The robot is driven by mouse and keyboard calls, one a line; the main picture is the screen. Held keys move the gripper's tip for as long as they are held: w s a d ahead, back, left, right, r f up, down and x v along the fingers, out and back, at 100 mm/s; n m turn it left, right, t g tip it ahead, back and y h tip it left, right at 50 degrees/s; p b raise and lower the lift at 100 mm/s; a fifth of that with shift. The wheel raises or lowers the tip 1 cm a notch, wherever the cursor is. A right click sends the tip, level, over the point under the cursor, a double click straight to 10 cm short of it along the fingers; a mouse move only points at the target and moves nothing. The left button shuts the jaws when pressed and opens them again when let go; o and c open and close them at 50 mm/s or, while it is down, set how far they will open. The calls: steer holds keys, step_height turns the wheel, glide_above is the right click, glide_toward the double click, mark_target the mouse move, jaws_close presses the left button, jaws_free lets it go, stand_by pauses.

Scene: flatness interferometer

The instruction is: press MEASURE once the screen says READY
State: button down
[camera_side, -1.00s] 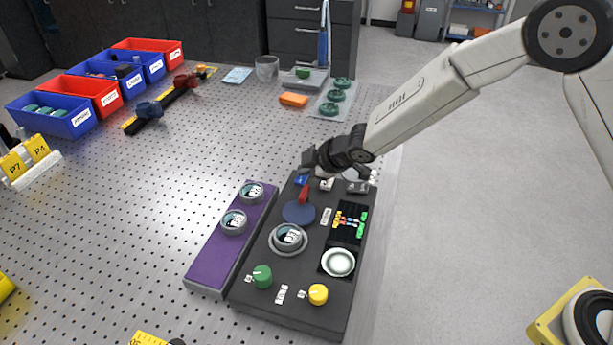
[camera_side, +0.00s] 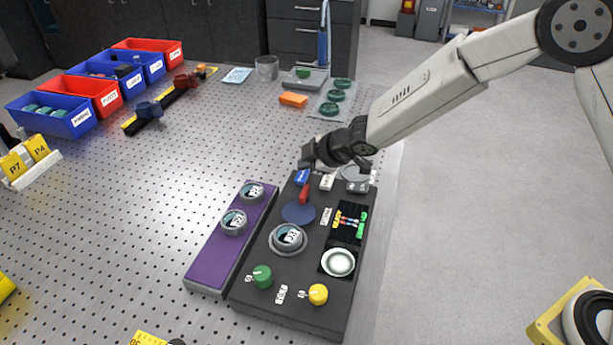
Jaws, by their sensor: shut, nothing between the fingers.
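The black instrument panel (camera_side: 255,292) lies on the perforated table. Its small dark screen (camera_side: 348,222) shows yellow, blue, red and green marks, too small to read. At the panel's far end are a blue button (camera_side: 302,177), a white button (camera_side: 327,182) and a dark grey button (camera_side: 358,187); I cannot read which is MEASURE. My gripper (camera_side: 308,160) is shut and empty, above the far edge near the blue button. I cannot tell whether it touches anything.
The panel also carries a red lever (camera_side: 304,193), a ringed part (camera_side: 287,238), a green knob (camera_side: 262,277) and a yellow knob (camera_side: 318,294). A purple tray (camera_side: 213,265) with two round parts is at its left.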

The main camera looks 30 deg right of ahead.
mark_target(306, 176)
steer(key=shift+r, duration=0.15)
steer(key=shift+r, duration=2.35)
